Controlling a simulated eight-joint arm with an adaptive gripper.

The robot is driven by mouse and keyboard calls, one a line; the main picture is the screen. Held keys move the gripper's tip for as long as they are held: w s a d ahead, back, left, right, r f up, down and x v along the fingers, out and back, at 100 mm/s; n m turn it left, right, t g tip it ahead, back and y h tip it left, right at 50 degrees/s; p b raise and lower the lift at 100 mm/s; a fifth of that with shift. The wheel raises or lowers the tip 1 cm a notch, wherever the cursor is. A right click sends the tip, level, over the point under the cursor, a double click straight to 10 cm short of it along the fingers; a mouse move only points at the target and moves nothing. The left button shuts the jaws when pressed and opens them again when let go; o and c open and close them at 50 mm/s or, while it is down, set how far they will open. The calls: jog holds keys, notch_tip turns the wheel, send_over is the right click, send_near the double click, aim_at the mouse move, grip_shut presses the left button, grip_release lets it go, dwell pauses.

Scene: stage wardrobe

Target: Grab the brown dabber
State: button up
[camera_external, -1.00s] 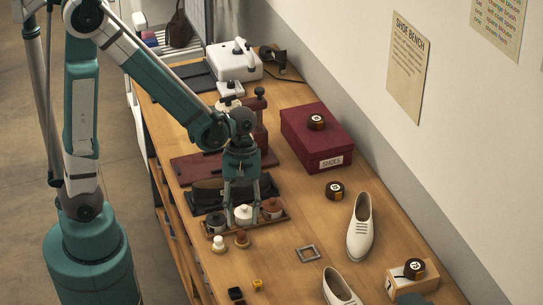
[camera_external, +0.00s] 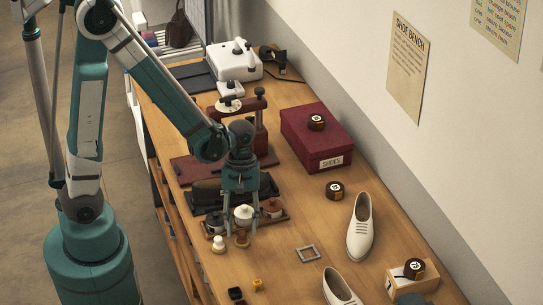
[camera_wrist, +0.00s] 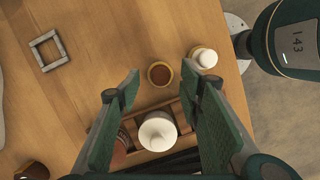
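The brown dabber (camera_external: 241,238) stands on the bench in front of the jar tray, right of a white-topped dabber (camera_external: 218,243). In the wrist view the brown dabber (camera_wrist: 159,74) shows from above as a round brown top with a pale rim, just beyond the fingertips and roughly centred between them. The white-topped dabber (camera_wrist: 204,58) is to its right. My gripper (camera_external: 241,208) is above the tray, its fingers apart. In the wrist view my gripper (camera_wrist: 163,88) is open and empty, with a white lidded jar (camera_wrist: 157,131) visible between its fingers.
The wooden tray (camera_wrist: 175,108) holds black, white and brown jars close to the dabbers. A metal buckle frame (camera_external: 307,254), white shoes (camera_external: 360,228) and a round tin (camera_external: 335,190) lie to the right. Bare bench separates the dabbers from the buckle.

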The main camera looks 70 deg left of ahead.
aim_at(242, 232)
jog(key=shift+x, duration=1.55)
jog(key=c, duration=0.8)
